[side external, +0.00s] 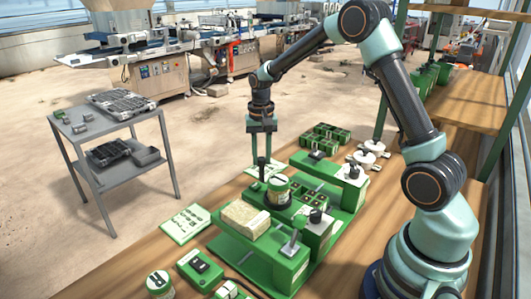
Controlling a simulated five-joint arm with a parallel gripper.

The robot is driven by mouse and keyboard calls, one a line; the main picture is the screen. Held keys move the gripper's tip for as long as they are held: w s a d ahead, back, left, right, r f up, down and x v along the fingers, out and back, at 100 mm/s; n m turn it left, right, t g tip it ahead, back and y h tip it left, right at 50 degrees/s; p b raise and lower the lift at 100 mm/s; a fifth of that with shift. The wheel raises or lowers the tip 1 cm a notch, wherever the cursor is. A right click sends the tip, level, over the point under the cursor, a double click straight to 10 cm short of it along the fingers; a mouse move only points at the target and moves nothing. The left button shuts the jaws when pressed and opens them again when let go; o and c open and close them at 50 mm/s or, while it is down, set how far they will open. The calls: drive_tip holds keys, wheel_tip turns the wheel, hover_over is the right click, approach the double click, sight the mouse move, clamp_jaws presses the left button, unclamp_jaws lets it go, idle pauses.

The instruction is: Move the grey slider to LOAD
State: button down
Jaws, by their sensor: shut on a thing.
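My gripper (262,157) points straight down at the far left end of the green seeder (228,247). Its fingers are shut on a small dark upright part (262,164), beside a pale card and behind a round green pot with a cream label (278,189). I cannot tell whether this dark part is the grey slider. A tilted grey lever (291,243) stands on the green block at the near end, well apart from my gripper. No LOAD mark is readable at this size.
A cream block (245,219) lies on the seeder. Dark knobs (316,215) and (354,171) stand on its green blocks. A printed card (185,224), a green box (200,270) and a jar (159,283) are near the front. Green trays (325,137) sit behind. A grey cart (90,122) is left.

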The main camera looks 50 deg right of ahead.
drive_tip(key=c, duration=0.6)
unclamp_jaws()
drive_tip(key=shift+r, duration=0.15)
wheel_tip(320, 180, up, 12)
drive_tip(key=shift+f, duration=0.1)
